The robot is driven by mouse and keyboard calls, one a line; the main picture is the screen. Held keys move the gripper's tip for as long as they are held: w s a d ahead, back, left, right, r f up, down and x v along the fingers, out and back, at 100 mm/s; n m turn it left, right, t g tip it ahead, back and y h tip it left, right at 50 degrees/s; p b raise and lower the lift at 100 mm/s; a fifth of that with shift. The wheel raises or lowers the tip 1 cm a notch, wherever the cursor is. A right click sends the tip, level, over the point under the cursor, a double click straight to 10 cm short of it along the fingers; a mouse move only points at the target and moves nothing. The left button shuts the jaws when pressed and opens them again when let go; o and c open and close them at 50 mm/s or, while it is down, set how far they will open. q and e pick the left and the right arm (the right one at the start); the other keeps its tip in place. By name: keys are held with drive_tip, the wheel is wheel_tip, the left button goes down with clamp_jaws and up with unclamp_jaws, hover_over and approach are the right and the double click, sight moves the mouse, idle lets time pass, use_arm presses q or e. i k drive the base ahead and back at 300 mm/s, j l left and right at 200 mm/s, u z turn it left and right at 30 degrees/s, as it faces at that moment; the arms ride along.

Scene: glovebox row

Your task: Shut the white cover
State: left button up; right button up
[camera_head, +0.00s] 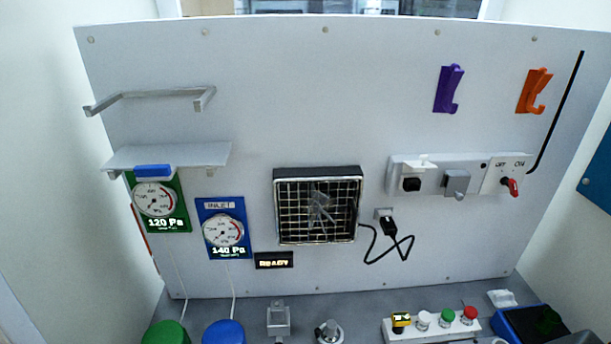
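The white cover (422,164) is on the left part of the white socket panel (438,164) on the upright wall board, right of centre. It appears raised, sticking out above a black socket (411,184) that shows uncovered below it. To its right, a grey cover (456,184) hangs down over its place on the same panel. Neither of my grippers shows in the head view.
Right of the covers is a red switch (512,187). A caged fan (318,206) and a black cable (389,228) are to the left. Purple (448,88) and orange (534,91) hooks hang above. A button box (432,325) stands on the bench below.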

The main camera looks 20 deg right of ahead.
sight(412, 165)
drive_tip(key=z, duration=1.5)
drive_tip(key=j+z, duration=0.1)
drive_tip(key=i+j, duration=0.05)
